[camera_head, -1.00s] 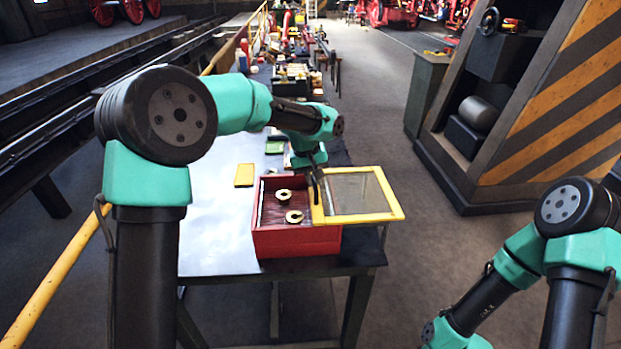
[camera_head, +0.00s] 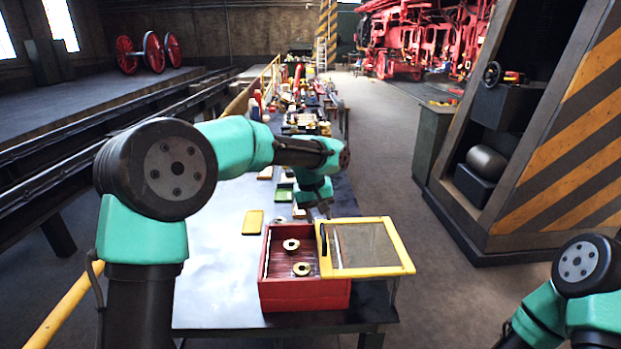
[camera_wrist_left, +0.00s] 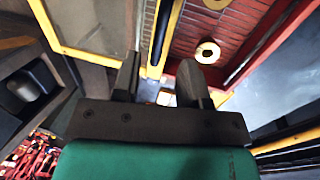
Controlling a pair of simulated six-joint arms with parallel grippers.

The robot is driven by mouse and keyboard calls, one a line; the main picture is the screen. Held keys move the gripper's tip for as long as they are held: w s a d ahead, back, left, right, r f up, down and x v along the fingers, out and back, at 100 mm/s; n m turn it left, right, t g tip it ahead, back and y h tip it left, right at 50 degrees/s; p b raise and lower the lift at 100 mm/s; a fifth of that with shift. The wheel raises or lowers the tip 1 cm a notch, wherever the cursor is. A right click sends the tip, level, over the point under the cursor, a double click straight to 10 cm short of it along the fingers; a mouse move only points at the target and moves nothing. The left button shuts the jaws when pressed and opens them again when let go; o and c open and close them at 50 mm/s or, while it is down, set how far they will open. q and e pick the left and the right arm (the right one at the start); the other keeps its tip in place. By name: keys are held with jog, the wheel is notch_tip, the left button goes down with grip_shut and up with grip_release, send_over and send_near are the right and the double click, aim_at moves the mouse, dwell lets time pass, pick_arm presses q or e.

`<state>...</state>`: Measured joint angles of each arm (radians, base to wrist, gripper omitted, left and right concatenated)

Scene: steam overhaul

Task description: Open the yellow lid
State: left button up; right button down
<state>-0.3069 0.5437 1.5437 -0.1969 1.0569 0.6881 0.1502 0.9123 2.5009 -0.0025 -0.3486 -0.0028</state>
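The yellow lid (camera_head: 365,247) has a yellow frame, a see-through panel and a dark handle (camera_head: 324,240) along its left edge. It lies swung open to the right of the red box (camera_head: 305,297), whose inside is exposed. The lid (camera_wrist_left: 90,25) and handle (camera_wrist_left: 162,32) also show in the left wrist view. My left gripper (camera_head: 322,210) is just behind the lid's far left corner. In the left wrist view its fingers (camera_wrist_left: 158,85) are spread, with nothing held between them. My right arm shows at lower right, but its gripper is out of frame.
Two brass rings (camera_head: 291,245) (camera_head: 301,269) lie in the red box. A yellow piece (camera_head: 253,222) and a green tray (camera_head: 284,193) lie on the table (camera_head: 215,270). Several other parts crowd the table's far end. A striped machine (camera_head: 560,150) stands right.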

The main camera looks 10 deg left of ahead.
pick_arm(q)
notch_tip(320, 180, up, 12)
jog(key=a, duration=0.2)
jog(key=shift+s+a, duration=0.15)
jog(key=shift+s, duration=0.2)
jog(key=shift+r, duration=0.1)
